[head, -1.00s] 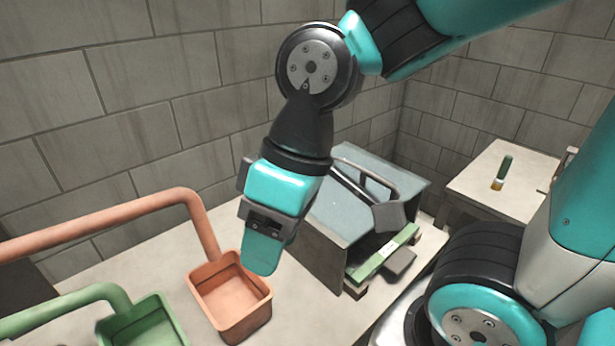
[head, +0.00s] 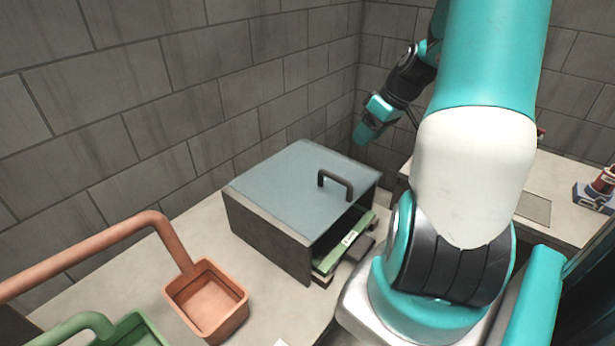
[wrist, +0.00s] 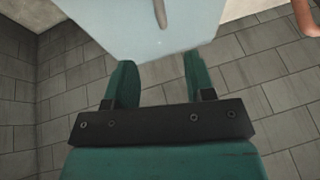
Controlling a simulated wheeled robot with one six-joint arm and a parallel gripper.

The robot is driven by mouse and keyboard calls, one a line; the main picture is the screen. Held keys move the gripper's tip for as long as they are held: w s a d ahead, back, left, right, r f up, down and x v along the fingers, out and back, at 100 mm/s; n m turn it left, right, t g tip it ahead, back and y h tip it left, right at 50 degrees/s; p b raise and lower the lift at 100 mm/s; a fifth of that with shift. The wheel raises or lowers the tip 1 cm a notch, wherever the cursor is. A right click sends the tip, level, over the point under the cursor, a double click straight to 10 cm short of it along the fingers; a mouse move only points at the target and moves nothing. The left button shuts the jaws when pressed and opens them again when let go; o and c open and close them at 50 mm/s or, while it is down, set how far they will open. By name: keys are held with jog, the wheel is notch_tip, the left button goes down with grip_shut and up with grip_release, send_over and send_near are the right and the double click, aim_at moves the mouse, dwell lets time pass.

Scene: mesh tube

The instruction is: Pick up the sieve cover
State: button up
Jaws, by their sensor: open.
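The blue-grey flat top with a dark arched handle (head: 337,184), which looks like the sieve cover (head: 285,195), lies on a dark metal box. No other cover is clear to me. In the wrist view a pale blue surface (wrist: 130,25) with part of a dark bar lies beyond the fingertips. My gripper (head: 362,134) is in the air behind and right of the box, near the wall corner, apart from the handle. In the wrist view my gripper (wrist: 158,72) has its two teal fingers spread with nothing between them.
The box's open right side shows a green labelled piece (head: 348,240) sticking out. An orange square scoop (head: 207,300) and a green one (head: 130,332) are at front left. A second table (head: 560,190) is at right, with a blue-and-red object (head: 597,190). Brick walls close the back.

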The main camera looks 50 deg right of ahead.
jog(key=p, duration=0.2)
send_near(334, 176)
jog(key=x, duration=0.5)
jog(key=shift+s+d+f, duration=0.1)
jog(key=shift+d+f, duration=0.1)
jog(key=shift+f, duration=0.05)
jog(key=shift+p+x, duration=1.25)
jog(key=shift+x, duration=1.45)
jog(key=shift+d, duration=0.15)
grip_shut()
jog(key=shift+r, duration=0.15)
